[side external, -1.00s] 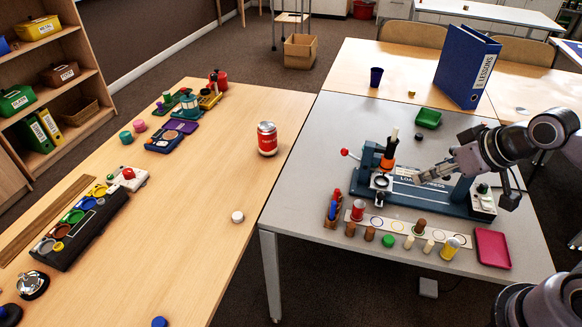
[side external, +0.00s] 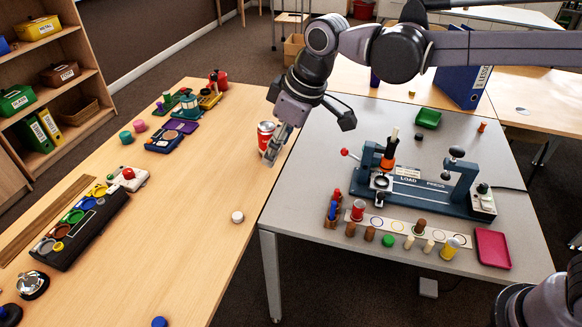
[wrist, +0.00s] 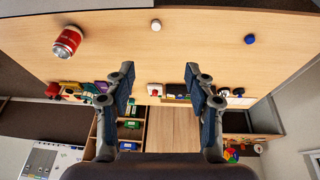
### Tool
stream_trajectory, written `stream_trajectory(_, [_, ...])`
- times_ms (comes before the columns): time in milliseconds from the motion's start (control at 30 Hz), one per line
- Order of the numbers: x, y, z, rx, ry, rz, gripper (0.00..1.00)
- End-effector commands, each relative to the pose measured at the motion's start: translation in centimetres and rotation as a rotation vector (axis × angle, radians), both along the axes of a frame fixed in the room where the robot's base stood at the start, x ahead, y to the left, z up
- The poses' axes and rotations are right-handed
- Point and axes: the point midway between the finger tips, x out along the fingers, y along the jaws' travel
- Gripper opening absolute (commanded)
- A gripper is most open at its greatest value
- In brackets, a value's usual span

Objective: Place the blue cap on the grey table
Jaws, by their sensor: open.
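The blue cap (side external: 159,322) lies on the wooden table near the bottom edge of the side view. It also shows in the wrist view (wrist: 250,39), toward the upper right. The grey table (side external: 290,215) stands to the right of the wooden one and carries a press. My gripper (side external: 270,160) is above the wooden table, near the red can, far from the blue cap. In the wrist view its two fingers (wrist: 159,75) are apart with nothing between them.
A red and white can (side external: 265,134) stands by my gripper on the wooden table (side external: 210,170). A white cap (side external: 237,217) lies closer to the blue cap. On the grey table, the blue press (side external: 425,190), a strip with several pegs and a pink tray (side external: 492,249) take up the middle.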

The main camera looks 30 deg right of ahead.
Motion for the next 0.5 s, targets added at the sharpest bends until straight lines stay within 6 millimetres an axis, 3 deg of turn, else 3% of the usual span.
stream_trajectory(33, [0.5,2.3,-0.6,-0.008,0.011,0.045,0.54])
stream_trajectory(267, [1.1,11.7,-4.3,-0.052,0.058,0.238,0.54])
stream_trajectory(500, [-0.9,21.2,-9.9,-0.101,0.102,0.442,0.54])
